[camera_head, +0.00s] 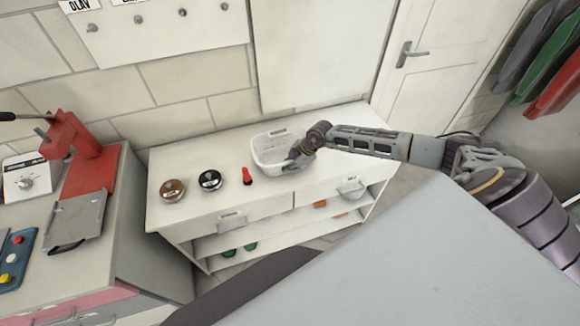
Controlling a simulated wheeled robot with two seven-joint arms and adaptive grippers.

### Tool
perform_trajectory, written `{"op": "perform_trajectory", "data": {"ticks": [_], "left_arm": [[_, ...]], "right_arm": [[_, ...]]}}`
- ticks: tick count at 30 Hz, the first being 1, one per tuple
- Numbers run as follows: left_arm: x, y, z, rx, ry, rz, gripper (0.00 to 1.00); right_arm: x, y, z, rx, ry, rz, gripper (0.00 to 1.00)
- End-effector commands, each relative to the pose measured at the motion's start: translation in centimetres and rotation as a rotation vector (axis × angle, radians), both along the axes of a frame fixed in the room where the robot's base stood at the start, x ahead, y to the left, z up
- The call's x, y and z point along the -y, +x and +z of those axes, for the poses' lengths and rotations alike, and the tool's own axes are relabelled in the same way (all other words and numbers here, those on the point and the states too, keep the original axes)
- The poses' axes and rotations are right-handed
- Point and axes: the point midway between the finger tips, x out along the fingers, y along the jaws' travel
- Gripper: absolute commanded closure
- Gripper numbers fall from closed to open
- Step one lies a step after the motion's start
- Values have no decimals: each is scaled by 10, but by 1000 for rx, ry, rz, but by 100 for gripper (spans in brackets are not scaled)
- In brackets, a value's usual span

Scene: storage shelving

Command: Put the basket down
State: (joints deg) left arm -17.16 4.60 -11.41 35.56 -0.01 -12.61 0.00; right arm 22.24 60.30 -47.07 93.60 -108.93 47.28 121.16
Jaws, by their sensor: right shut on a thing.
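A white basket (267,151) is at the top of the white cabinet (190,212), right of the small items there. I cannot tell whether its base touches the cabinet top. My right arm reaches in from the right, and my right gripper (294,163) is shut on the basket's right side. The fingertips are small and partly hidden against the basket. My left gripper is not in view.
A brown-lidded tin (172,190), a black-lidded tin (210,180) and a red item (247,176) stand left of the basket. A red press (85,155) stands on the bench at left. The cabinet top has free room at its back left.

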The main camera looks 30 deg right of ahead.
Motion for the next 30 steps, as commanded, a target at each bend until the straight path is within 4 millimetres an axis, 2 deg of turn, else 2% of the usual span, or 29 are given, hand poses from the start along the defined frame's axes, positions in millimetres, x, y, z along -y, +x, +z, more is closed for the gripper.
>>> {"op": "perform_trajectory", "data": {"ticks": [11, 12, 16, 17, 30], "left_arm": [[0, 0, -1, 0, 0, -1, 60], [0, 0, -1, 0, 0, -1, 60], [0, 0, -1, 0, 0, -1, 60], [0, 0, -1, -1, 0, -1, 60], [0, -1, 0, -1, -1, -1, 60]], "right_arm": [[0, 0, -2, 1, 0, 1, 100], [0, 0, -2, 0, 0, 1, 89], [0, 0, -2, 0, 0, 1, 72], [0, 0, -2, 0, 0, 1, 71], [1, 0, 1, 0, -1, 1, 71]]}}
